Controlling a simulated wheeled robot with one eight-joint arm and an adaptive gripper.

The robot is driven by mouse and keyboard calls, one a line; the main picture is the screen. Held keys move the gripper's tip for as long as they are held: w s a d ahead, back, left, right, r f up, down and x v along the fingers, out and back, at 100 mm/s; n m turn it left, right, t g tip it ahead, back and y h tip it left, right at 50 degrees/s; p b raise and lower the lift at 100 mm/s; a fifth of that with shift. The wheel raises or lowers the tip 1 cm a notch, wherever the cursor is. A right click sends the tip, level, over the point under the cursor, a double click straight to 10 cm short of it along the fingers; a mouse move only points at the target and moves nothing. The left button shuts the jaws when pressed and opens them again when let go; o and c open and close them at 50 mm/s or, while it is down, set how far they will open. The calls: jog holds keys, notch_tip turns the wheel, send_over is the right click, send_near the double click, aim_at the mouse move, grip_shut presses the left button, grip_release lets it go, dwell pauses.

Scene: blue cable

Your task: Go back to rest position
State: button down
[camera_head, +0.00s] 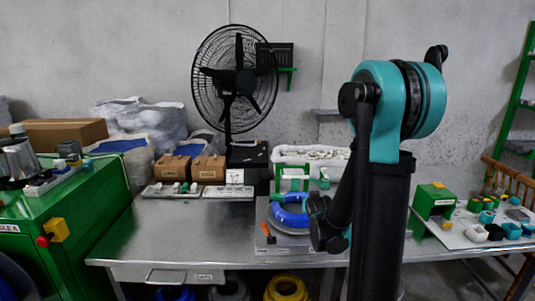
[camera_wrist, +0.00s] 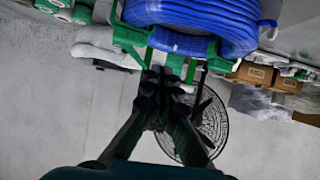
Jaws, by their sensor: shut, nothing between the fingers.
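The blue cable (camera_head: 291,214) lies coiled on a grey plate on the steel table in the head view. It also fills the top of the wrist view as a thick blue coil (camera_wrist: 190,42), held in a green frame (camera_wrist: 130,38). My gripper (camera_wrist: 168,74) shows in the wrist view with its dark fingers together and empty. Its fingertips appear just below the coil in the picture, and I cannot tell the gap in depth. In the head view my folded arm stands in front of the table and hides part of it; the fingers are not clear there.
The steel table (camera_head: 190,235) carries brown boxes (camera_head: 190,168) and a white bin (camera_head: 312,155). A black fan (camera_head: 235,80) stands behind. A green cabinet (camera_head: 70,215) is at left; a white table with small parts (camera_head: 490,228) is at right. Yellow and blue coils lie below.

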jog(key=s+f+g, duration=0.3)
jog(key=s+g, duration=0.1)
jog(key=s, duration=1)
jog(key=s+f+g, duration=0.4)
jog(key=s, duration=1.1)
jog(key=shift+s+d+n+y, duration=0.3)
jog(key=shift+y, duration=0.1)
jog(key=c, duration=2.3)
grip_release()
jog(key=shift+f, duration=0.1)
